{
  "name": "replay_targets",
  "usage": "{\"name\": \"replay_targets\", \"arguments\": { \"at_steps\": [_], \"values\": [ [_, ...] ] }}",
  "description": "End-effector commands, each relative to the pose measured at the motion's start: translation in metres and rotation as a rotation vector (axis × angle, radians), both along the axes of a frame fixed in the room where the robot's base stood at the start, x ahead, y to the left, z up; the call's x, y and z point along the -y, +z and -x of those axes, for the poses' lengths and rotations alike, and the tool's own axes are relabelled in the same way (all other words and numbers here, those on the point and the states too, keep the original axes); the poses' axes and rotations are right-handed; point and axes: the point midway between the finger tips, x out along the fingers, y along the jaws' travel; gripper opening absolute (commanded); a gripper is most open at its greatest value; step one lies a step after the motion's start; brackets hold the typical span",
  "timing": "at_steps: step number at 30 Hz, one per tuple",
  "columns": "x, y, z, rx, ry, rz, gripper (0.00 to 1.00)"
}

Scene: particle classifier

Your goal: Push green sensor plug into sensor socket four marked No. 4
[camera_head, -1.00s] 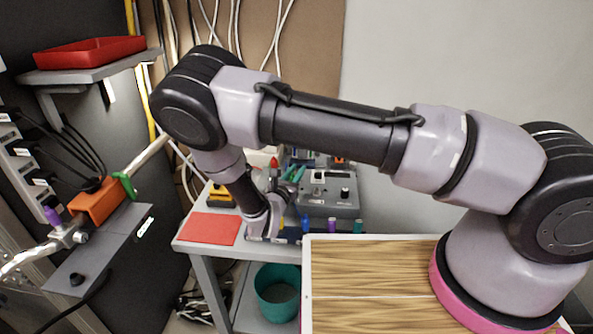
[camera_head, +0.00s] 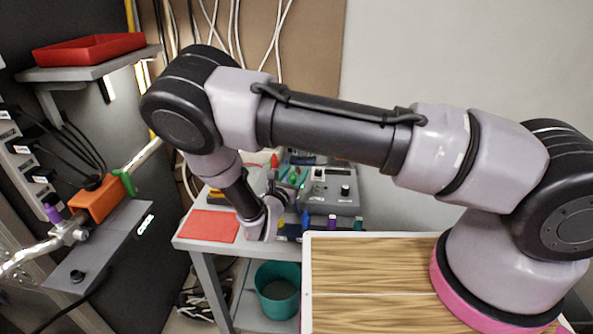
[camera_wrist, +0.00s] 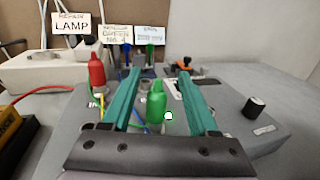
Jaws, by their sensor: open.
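In the wrist view, a bright green plug (camera_wrist: 157,104) stands upright on a grey box (camera_wrist: 240,128). It is between the two long teal fingers of my gripper (camera_wrist: 160,75), which is open, with a gap visible on both sides of the plug. My gripper also shows small in the head view (camera_head: 291,177), low over the back of the bench. A paper sign ending in "No. 4" (camera_wrist: 115,35) stands at the back in the wrist view. I cannot tell which socket belongs to it.
A red capped part (camera_wrist: 97,72) stands left of the fingers, near a "LAMP" sign (camera_wrist: 71,23). Blue (camera_wrist: 125,56) and green (camera_wrist: 150,54) upright parts stand behind. A black knob (camera_wrist: 252,106) is at right. A yellow device (camera_wrist: 10,122) is at the left edge.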

Motion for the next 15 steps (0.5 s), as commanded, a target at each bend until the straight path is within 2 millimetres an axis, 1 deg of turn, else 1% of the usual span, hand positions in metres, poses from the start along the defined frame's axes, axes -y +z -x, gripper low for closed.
{"name": "replay_targets", "arguments": {
  "at_steps": [1, 6, 10, 15],
  "values": [
    [-0.007, -0.008, 0.018, -0.018, 0.012, 0.005, 0.60],
    [-0.020, -0.007, 0.052, -0.016, 0.014, 0.004, 0.60],
    [-0.027, -0.006, 0.072, -0.015, 0.013, 0.002, 0.60],
    [-0.030, -0.005, 0.085, -0.014, 0.009, 0.004, 0.60]
  ]
}}
